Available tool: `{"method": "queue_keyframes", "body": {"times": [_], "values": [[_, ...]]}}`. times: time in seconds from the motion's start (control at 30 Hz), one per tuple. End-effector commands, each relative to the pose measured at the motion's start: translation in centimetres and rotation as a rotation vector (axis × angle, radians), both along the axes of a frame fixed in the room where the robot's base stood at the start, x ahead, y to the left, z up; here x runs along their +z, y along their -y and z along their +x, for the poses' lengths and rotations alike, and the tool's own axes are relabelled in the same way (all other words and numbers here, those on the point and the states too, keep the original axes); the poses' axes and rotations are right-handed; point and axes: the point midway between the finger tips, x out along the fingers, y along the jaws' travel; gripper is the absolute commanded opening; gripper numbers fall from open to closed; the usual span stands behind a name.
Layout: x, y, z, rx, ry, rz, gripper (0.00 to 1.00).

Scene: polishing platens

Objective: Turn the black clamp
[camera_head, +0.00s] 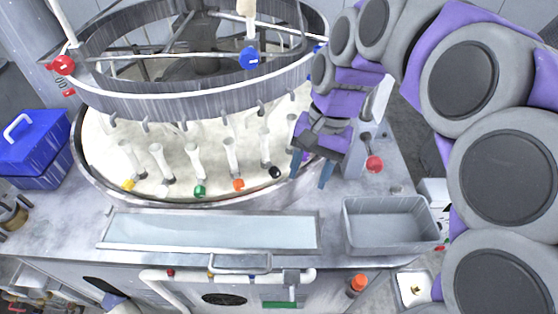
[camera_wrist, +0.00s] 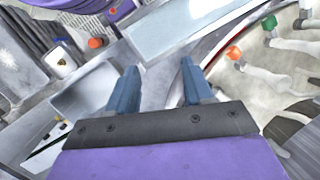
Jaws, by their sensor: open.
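The black clamp (camera_head: 274,172) is a small black knob at the foot of a white post, near the right front rim of the round platen (camera_head: 107,176). My gripper (camera_head: 310,180) hangs just to the right of it, fingers pointing down and apart, with a gap between them and the clamp. In the wrist view my gripper (camera_wrist: 158,82) shows two blue fingers spread wide with nothing between them. The black clamp cannot be made out in the wrist view.
Green (camera_head: 199,190), orange (camera_head: 238,184) and yellow (camera_head: 129,184) clamps line the platen's front. A metal ring (camera_head: 190,105) stands above them. A grey bin (camera_head: 390,226) and a red-knobbed lever (camera_head: 374,164) are at right. A shallow tray (camera_head: 210,231) lies in front.

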Motion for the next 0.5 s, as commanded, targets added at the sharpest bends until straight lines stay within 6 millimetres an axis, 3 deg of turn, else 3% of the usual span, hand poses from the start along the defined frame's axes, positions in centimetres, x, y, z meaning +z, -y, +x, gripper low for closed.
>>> {"method": "queue_keyframes", "body": {"times": [0.03, 0.2, 0.5], "values": [[0.5, -0.4, 2.0, -0.041, -0.010, 0.011, 0.51], [1.5, -1.0, 7.4, -0.207, -0.061, 0.034, 0.51], [0.9, -0.5, 15.3, -0.520, -0.161, 0.030, 0.51]]}}
